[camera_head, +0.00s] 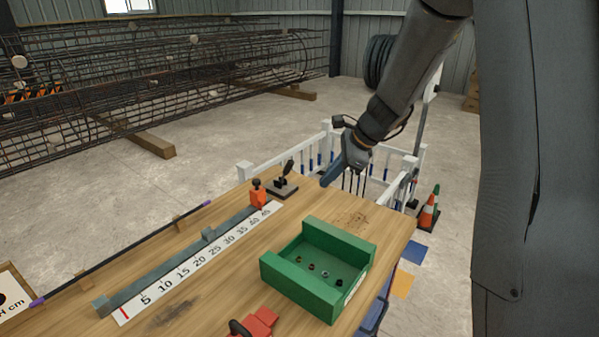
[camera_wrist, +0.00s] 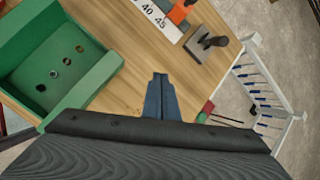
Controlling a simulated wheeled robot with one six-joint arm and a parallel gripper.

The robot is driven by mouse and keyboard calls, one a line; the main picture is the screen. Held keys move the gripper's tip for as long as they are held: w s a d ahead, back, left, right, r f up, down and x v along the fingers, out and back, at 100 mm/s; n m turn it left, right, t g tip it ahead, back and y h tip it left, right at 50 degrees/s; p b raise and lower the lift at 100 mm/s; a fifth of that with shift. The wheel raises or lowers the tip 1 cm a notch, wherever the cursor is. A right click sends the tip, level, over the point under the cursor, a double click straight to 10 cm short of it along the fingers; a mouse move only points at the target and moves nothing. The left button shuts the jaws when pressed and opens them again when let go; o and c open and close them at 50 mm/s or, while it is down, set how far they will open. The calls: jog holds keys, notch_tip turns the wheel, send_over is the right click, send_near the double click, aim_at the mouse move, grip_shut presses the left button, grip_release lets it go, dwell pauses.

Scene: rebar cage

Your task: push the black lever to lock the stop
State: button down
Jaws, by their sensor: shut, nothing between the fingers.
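The black lever (camera_head: 288,168) stands up from a dark base plate (camera_head: 281,188) at the far edge of the wooden bench, just past the ruler's high end. In the wrist view the lever (camera_wrist: 217,41) and its plate lie at the upper right. The orange stop (camera_head: 258,194) stands beside the ruler near the 45 mark; it also shows in the wrist view (camera_wrist: 181,12). My gripper (camera_head: 327,183) is shut and empty, to the right of the lever and apart from it. Its blue fingers (camera_wrist: 160,77) show over the bench top in the wrist view.
A green box (camera_head: 303,292) with several small parts stands on the bench (camera_head: 370,222). A numbered ruler (camera_head: 190,265) with a grey rail runs along the left. A red clamp (camera_head: 258,322) is at the front. A white railing (camera_head: 262,168) stands behind the bench.

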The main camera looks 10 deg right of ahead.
aim_at(286, 172)
jog(key=w+d+r+m+t+y, duration=0.1)
jog(key=w+d+m, duration=0.1)
jog(key=w+m, duration=0.3)
jog(key=w, duration=0.2)
jog(key=shift+w+t, duration=0.3)
jog(key=shift+t, duration=0.1)
jog(key=w+a+f+p, duration=0.3)
jog(key=w+a+f, duration=0.2)
jog(key=w+a, duration=0.1)
jog(key=shift+w+a+f, duration=0.25)
jog(key=shift+a, duration=0.55)
